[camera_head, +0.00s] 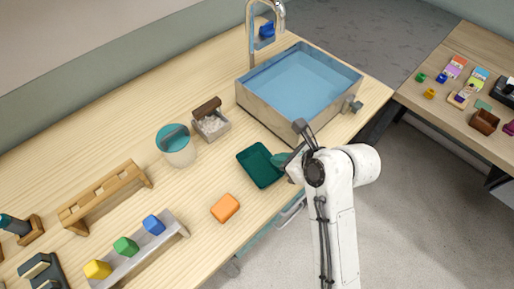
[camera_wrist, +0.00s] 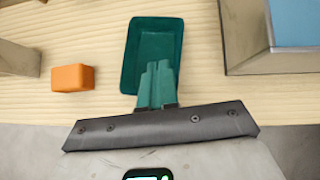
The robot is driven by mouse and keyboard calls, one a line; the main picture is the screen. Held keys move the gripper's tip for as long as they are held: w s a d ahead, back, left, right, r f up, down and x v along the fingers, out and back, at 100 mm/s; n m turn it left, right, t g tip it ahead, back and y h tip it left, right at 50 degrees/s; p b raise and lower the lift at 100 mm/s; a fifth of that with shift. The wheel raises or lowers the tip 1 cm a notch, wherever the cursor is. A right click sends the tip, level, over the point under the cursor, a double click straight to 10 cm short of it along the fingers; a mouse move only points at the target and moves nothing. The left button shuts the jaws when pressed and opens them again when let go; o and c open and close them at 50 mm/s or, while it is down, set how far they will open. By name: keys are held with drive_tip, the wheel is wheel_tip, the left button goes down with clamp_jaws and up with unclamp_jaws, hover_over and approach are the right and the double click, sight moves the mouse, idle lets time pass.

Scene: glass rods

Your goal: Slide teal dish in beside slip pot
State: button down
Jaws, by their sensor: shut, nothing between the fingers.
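The teal dish (camera_head: 260,165) is a dark teal, shallow rectangular tray lying flat on the wooden worktop near its front edge. It also shows in the wrist view (camera_wrist: 155,28). The likely slip pot (camera_head: 178,152) is a round pale pot with a teal upper part, standing left of the dish and farther back. My gripper (camera_head: 281,160) is at the dish's right end in the head view. In the wrist view its teal fingers (camera_wrist: 157,68) are together and empty, overlapping the dish's near part. I cannot tell whether they touch it.
An orange block (camera_head: 225,208) lies left of the dish. A small box with white contents and a brown roller (camera_head: 210,120) stands behind. A sink (camera_head: 300,85) is at the back right. A wooden rack (camera_head: 105,195) and a grey holder with coloured blocks (camera_head: 140,250) stand left.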

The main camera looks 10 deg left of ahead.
sight(248, 151)
drive_tip(key=x, duration=0.5)
drive_tip(key=shift+a+f, duration=0.15)
drive_tip(key=w+a, duration=0.1)
drive_tip(key=a, duration=0.2)
drive_tip(key=shift+w+f, duration=0.2)
drive_tip(key=shift+w, duration=0.2)
drive_tip(key=shift+w+a+p, duration=0.3)
drive_tip(key=shift+a, duration=0.1)
